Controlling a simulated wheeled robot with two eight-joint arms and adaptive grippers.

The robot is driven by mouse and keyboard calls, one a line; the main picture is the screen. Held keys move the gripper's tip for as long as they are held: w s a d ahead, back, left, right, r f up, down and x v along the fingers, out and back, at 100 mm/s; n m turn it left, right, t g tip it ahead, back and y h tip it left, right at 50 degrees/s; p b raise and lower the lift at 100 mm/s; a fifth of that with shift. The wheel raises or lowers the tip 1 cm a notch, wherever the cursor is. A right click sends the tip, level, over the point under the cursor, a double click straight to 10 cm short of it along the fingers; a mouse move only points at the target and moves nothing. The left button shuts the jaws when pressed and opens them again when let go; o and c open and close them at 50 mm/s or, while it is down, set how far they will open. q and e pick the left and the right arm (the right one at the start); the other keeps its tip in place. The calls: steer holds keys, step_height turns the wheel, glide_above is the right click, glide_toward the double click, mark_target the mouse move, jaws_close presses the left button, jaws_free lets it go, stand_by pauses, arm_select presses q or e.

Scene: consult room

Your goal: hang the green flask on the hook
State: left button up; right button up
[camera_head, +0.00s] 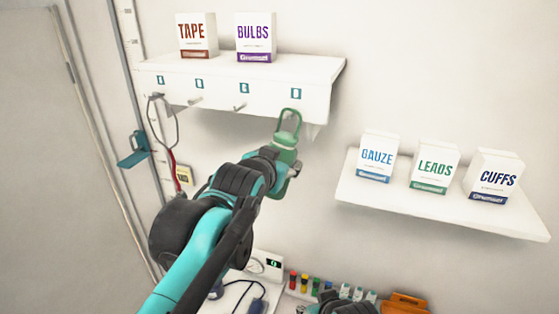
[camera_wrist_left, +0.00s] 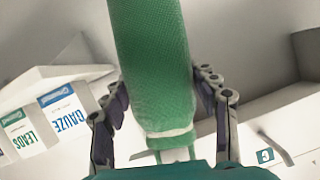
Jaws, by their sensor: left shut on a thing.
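My left gripper (camera_head: 284,165) is shut on the green flask (camera_head: 289,122) and holds it upright, its loop at the top, in front of the right end of the hook rack (camera_head: 222,96). In the left wrist view the flask (camera_wrist_left: 152,60) sits between the two fingers (camera_wrist_left: 165,105). Bare hooks (camera_head: 195,102) (camera_head: 239,107) stick out of the rack; one hook (camera_wrist_left: 275,148) also shows in the left wrist view. Any hook behind the flask is hidden. A dark part of my right arm, perhaps its gripper (camera_head: 342,304), shows at the bottom edge; its fingers are unclear.
A looped cord (camera_head: 165,118) hangs from the leftmost hook. Tape (camera_head: 197,37) and bulbs (camera_head: 256,38) boxes stand on the rack's shelf. A second shelf (camera_head: 400,203) at right holds several boxes. Bottles and an orange case (camera_head: 405,303) are below. Wall between the shelves is clear.

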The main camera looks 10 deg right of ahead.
stand_by(0.3)
arm_select(q)
steer(key=o, duration=1.4)
steer(key=v, duration=1.2)
steer(key=a+f+n+g+y+b, duration=0.1)
steer(key=a+f+b, duration=0.45)
steer(key=f, duration=0.55)
steer(key=s+a+f+n+y+b, duration=0.15)
steer(key=a+f+b, duration=0.35)
steer(key=f, duration=0.6)
steer(key=a+f+n+g+y+b, duration=0.15)
steer(key=a+f+b, duration=0.25)
steer(key=f+b, duration=0.45)
steer(key=s+a+f+n+y+b, duration=0.1)
steer(key=s+a+f+b, duration=0.2)
steer(key=f, duration=0.9)
steer(key=s+a+f+n+g+b, duration=0.1)
steer(key=a+f+b, duration=0.4)
steer(key=f, duration=0.8)
steer(key=s+a+f+n+g+y+b, duration=0.1)
steer(key=s+a+f+b, duration=0.3)
steer(key=f+b, duration=0.5)
step_height(320, 180, down, 4)
steer(key=shift+s+a+n+y, duration=0.35)
steer(key=shift+s+n, duration=0.35)
steer(key=shift+s, duration=0.3)
